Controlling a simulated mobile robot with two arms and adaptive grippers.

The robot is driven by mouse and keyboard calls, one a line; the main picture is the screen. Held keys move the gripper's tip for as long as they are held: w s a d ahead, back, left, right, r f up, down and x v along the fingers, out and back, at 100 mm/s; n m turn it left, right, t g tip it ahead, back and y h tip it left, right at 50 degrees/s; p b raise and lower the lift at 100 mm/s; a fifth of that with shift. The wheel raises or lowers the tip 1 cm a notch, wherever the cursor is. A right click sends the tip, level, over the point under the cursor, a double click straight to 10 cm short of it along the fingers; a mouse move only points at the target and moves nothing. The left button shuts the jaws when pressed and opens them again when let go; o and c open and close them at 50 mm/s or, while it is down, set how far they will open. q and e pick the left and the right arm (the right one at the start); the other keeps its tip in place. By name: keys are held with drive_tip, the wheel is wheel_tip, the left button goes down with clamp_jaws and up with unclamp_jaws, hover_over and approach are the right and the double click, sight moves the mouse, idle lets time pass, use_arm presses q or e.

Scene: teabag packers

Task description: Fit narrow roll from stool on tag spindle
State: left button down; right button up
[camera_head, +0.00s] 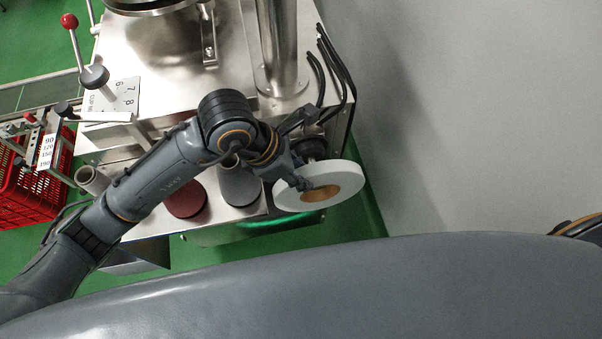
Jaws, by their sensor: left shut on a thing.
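A narrow white roll (343,184) with a tan core shows right of centre, tilted, at the machine's front right corner. My left gripper (304,184) reaches over it from the upper left and is shut on it near the core. A dark round hub with a metal part (314,148), perhaps the tag spindle, shows just behind the roll. The roll hides its front end, so I cannot tell whether the roll is around it or only before it. I cannot make out a stool. My right gripper is not in view.
The steel machine (155,50) carries a thick post (277,45), black cables (335,65) and a red-knobbed lever (70,22). A dark red disc (186,199) and a grey cylinder (239,186) sit under my left arm. A red crate (35,190) stands left. A grey wall (470,110) bounds the right.

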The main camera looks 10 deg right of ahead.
use_arm(q)
drive_tip(key=shift+w+a+b, duration=0.1)
drive_tip(key=shift+w+b, duration=1.9)
drive_tip(key=shift+w, duration=2.3)
drive_tip(key=c, duration=1)
unclamp_jaws()
drive_tip(key=shift+a+r, duration=0.1)
drive_tip(key=shift+v, duration=3.95)
